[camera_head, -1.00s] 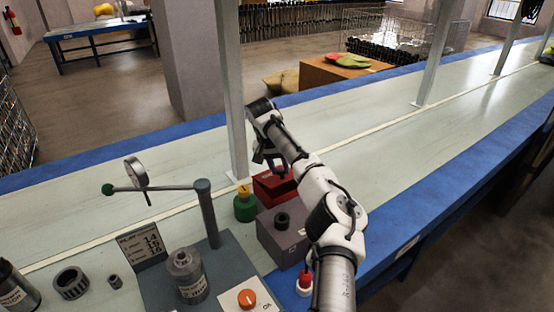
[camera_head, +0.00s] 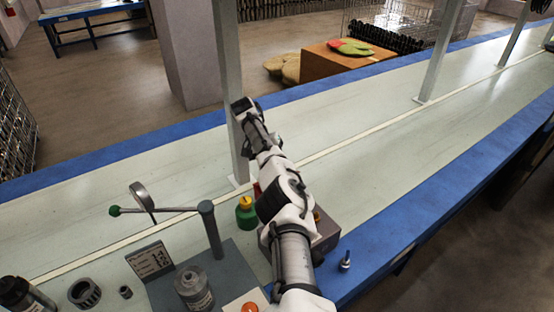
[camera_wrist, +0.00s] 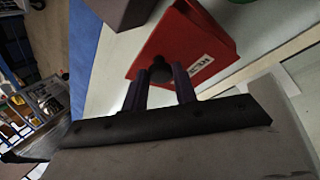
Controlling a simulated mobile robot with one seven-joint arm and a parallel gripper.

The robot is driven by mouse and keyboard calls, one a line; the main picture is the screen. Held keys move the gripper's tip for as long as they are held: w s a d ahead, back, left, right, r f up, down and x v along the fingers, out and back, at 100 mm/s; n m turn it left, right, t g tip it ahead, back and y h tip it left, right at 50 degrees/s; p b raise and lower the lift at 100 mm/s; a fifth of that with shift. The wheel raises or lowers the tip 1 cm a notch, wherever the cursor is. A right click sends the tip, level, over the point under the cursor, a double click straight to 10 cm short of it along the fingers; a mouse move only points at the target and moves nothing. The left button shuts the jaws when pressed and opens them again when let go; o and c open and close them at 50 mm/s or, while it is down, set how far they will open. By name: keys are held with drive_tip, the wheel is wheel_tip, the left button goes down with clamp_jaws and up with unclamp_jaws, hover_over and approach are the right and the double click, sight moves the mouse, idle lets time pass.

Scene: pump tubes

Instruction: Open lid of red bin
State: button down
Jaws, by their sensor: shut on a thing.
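The red bin (camera_wrist: 200,35) fills the upper middle of the wrist view, with a white printed label on one face. A dark round knob (camera_wrist: 158,66) sits at its near edge. My gripper (camera_wrist: 161,80) has its two purple fingers on either side of this knob and is shut on it. In the head view my arm covers nearly all of the red bin, and only a sliver of red (camera_head: 256,188) shows beside it. My fingers are hidden there. I cannot tell whether the lid is raised.
A grey box (camera_head: 327,228) stands on the near side, partly behind my arm. A green bottle with a yellow cap (camera_head: 246,212) stands left of my arm. A metal post (camera_head: 230,110) rises close to my wrist. The pale conveyor surface (camera_head: 390,150) is clear to the right.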

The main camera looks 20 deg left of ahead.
drive_tip(key=shift+w+r, duration=0.1)
drive_tip(key=shift+w, duration=0.05)
drive_tip(key=c, duration=1.1)
unclamp_jaws()
drive_tip(key=shift+a, duration=0.1)
drive_tip(key=shift+b+v, duration=0.75)
drive_tip(key=shift+v, duration=2.95)
